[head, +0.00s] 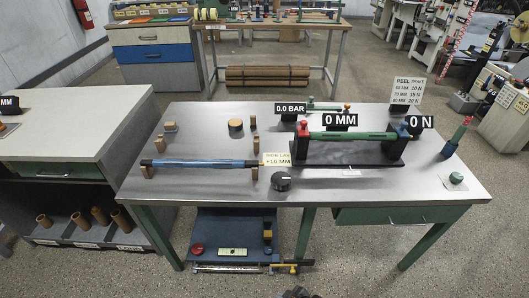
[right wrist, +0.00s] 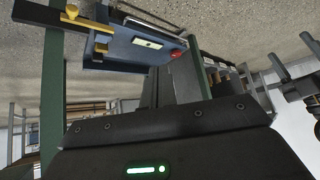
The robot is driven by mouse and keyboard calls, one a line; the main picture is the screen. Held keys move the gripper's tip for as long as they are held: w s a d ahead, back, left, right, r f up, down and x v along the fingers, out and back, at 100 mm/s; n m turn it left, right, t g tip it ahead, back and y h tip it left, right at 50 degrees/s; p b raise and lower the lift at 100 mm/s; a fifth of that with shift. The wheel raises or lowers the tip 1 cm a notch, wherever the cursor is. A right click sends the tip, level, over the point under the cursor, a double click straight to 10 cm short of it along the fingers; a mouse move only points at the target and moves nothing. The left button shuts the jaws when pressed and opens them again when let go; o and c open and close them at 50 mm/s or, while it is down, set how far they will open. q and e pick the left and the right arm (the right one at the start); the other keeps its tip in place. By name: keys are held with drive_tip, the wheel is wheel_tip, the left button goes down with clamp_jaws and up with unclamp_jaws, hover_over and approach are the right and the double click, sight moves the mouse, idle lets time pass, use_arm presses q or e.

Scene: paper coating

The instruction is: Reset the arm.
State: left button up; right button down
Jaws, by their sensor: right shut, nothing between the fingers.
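My right gripper (head: 298,292) barely shows as a small dark shape at the bottom edge of the head view, low in front of the steel table and apart from it. In the right wrist view my right gripper's dark fingers (right wrist: 178,82) are together, with nothing held between them. My left gripper is not in the head view. Most of my right arm is out of the picture.
The steel table (head: 210,190) carries a blue roller (head: 200,163), a green roller (head: 350,135), a dark knob (head: 282,181) and small wooden blocks. A blue platform (head: 230,225) is below. A grey cabinet (head: 70,120) stands left. The floor at front right is clear.

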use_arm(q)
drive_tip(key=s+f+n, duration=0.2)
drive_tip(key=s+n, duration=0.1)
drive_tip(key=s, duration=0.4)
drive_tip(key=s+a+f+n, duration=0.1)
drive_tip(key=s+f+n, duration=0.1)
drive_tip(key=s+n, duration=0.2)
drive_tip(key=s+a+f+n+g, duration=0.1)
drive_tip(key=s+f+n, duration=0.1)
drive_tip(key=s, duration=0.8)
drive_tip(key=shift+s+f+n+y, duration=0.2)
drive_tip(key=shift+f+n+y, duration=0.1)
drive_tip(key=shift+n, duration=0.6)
use_arm(e)
drive_tip(key=s+d+f+m+g+h, duration=0.1)
drive_tip(key=s+d+f+m+h, duration=0.1)
drive_tip(key=s+d, duration=0.5)
drive_tip(key=s+d+f+m+g+h, duration=0.1)
drive_tip(key=s+d+f, duration=0.4)
drive_tip(key=s, duration=1)
drive_tip(key=s+d+f+m+g+h, duration=0.2)
drive_tip(key=s+d+f+m+h, duration=0.1)
drive_tip(key=s+d, duration=0.7)
drive_tip(key=shift+s+f+m, duration=0.55)
drive_tip(key=shift+f+m, duration=0.05)
drive_tip(key=shift+f, duration=0.1)
